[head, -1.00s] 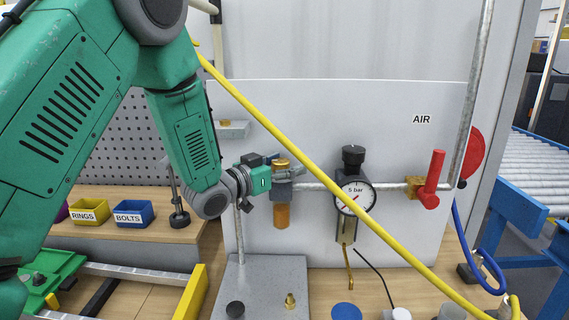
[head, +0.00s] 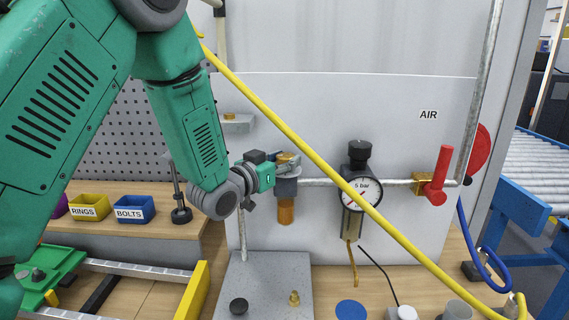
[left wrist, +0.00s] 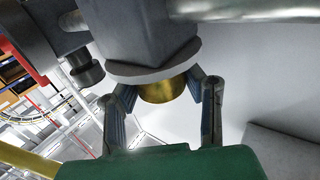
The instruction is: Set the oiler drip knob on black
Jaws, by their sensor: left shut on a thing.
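The oiler (head: 286,209) is a grey body with an amber bowl, set in the pipe on the left part of the white panel. My left gripper (head: 290,163) is at its top and largely covers the drip knob in the head view. In the left wrist view the brass knob (left wrist: 163,89) sits against a pale grey disc (left wrist: 152,66) on the oiler body. The fingers of my left gripper (left wrist: 168,100) are on either side of the knob, shut on it. No black mark can be made out on the disc. My right gripper is not in view.
A yellow hose (head: 330,175) crosses diagonally in front of the panel, just right of the oiler. The regulator with its gauge (head: 361,193) and a red valve handle (head: 440,175) are further right. A grey plate (head: 270,282) lies below.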

